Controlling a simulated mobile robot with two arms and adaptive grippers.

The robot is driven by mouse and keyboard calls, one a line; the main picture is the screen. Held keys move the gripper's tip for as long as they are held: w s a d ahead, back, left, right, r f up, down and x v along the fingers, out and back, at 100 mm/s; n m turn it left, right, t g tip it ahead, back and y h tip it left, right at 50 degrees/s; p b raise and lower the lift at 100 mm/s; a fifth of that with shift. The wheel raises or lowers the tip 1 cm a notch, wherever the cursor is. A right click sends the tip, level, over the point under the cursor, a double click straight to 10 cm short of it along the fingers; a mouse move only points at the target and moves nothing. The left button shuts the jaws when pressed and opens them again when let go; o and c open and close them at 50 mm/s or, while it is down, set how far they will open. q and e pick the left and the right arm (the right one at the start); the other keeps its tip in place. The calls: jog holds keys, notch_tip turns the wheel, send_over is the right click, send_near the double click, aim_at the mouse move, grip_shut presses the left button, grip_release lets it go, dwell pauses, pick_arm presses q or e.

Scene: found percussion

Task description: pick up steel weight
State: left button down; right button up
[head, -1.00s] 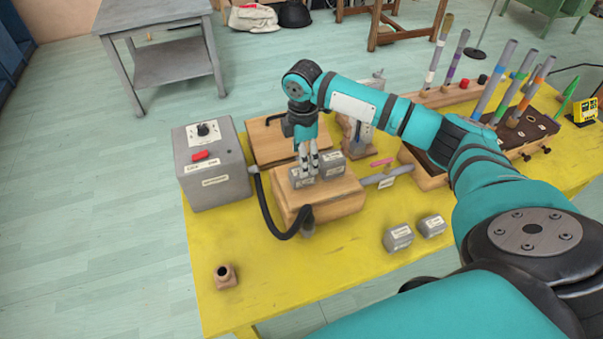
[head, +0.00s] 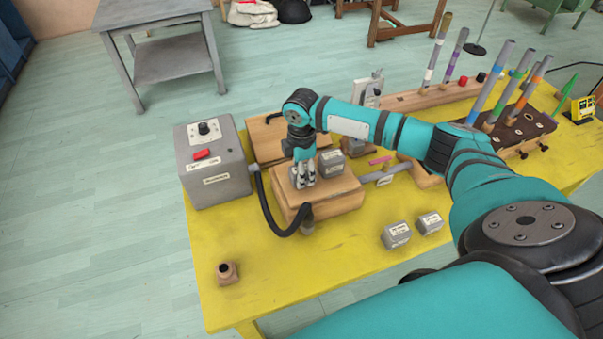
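One steel weight (head: 331,163), a grey labelled block, sits on the wooden block (head: 338,197) on the yellow table. Two similar weights, one on the left (head: 396,234) and one on the right (head: 430,222), lie on the table in front. My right gripper (head: 305,181) points down at the left part of the wooden block, beside the weight there. Its fingers cover most of another grey weight, so I cannot tell whether they are closed on it. My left gripper is not in view.
A grey control box (head: 213,180) with a red switch stands left, its black hose (head: 266,205) curving to the wooden block's front. A small wooden cup (head: 227,273) sits front left. Coloured tubes stand in a dark rack (head: 520,128) at right.

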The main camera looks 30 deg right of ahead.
grip_shut()
jog(key=shift+r, duration=0.2)
